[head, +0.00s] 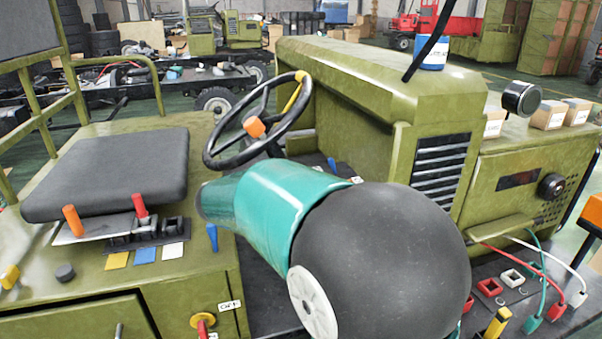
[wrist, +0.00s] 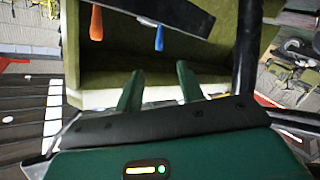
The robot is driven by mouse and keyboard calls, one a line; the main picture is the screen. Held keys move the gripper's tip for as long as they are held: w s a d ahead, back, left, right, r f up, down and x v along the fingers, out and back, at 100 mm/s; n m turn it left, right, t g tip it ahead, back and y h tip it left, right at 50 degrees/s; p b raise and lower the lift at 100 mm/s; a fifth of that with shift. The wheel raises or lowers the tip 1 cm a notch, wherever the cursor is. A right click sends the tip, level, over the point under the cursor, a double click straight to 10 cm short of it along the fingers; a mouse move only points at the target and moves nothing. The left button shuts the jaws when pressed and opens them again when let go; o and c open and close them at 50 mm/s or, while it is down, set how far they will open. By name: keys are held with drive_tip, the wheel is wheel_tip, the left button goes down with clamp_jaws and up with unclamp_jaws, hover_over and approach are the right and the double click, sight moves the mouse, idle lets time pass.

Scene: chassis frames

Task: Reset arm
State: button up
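My gripper (wrist: 160,72) shows in the wrist view with its two green fingers apart and nothing between them. Beyond the fingers is an olive-green panel of the vehicle. An orange lever (wrist: 96,23) and a blue lever (wrist: 158,38) hang into the top of that view, apart from the fingers. In the head view, my teal and black arm is folded across the middle, in front of the steering wheel (head: 215,155) and beside the black seat (head: 110,172). My gripper is hidden in the head view.
An olive hood (head: 370,80) stands behind my arm, with a blue and white can (head: 432,55) on it. Cardboard boxes (head: 549,115) sit at right. Red, green and white cables (head: 545,265) with plugs lie at lower right. Orange and red levers (head: 73,220) rise by the seat.

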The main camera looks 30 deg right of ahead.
idle(0.4)
drive_tip(key=s+a+f+n+y, duration=0.4)
drive_tip(key=s+a+y, duration=0.4)
drive_tip(key=s+a, duration=0.2)
drive_tip(key=s+a+f+n+t+y, duration=0.1)
drive_tip(key=s+a+f+n+y, duration=0.3)
drive_tip(key=s+a+y, duration=0.3)
drive_tip(key=s+a+n, duration=0.1)
drive_tip(key=s+a, duration=0.2)
drive_tip(key=s, duration=0.2)
drive_tip(key=shift+s+a+f+t+y, duration=0.15)
drive_tip(key=shift+a+f+t+y, duration=0.15)
drive_tip(key=shift+a+y, duration=0.1)
